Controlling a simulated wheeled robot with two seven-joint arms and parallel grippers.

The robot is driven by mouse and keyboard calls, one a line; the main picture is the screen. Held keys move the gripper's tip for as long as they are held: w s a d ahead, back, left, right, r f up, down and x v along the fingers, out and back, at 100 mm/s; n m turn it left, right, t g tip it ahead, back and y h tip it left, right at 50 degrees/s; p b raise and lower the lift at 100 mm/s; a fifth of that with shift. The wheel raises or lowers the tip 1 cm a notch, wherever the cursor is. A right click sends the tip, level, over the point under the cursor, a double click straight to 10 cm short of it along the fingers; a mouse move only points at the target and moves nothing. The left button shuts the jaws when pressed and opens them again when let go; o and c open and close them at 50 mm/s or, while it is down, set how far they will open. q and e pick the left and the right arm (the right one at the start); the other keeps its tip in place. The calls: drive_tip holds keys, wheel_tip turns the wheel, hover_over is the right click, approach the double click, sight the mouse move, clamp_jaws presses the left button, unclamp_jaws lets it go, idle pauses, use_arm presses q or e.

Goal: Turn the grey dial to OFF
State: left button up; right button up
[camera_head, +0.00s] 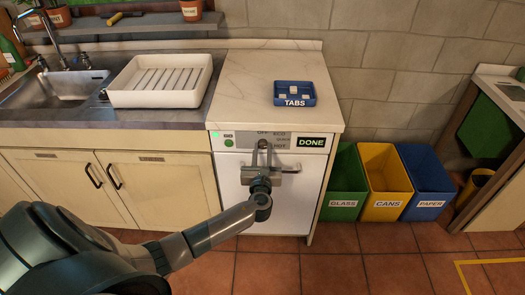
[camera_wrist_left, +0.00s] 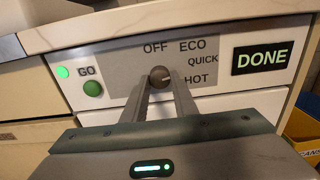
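The grey dial (camera_wrist_left: 160,76) sits on the front panel of the white dishwasher (camera_head: 284,192), with OFF, ECO, QUICK and HOT printed around it. In the left wrist view OFF is above it and slightly left, and the other labels are to its right. Which label the dial points to is too small to read surely. My left gripper (camera_wrist_left: 161,82) has its two fingers on either side of the dial, close against it; it also shows at the panel in the head view (camera_head: 262,152). My right gripper is out of view.
A green light and green GO button (camera_wrist_left: 92,89) are left of the dial; a DONE display (camera_wrist_left: 262,58) is right. A blue TABS tray (camera_head: 294,101) stands on the counter. Green, yellow and blue bins (camera_head: 428,178) stand to the right. The sink (camera_head: 58,92) is at left.

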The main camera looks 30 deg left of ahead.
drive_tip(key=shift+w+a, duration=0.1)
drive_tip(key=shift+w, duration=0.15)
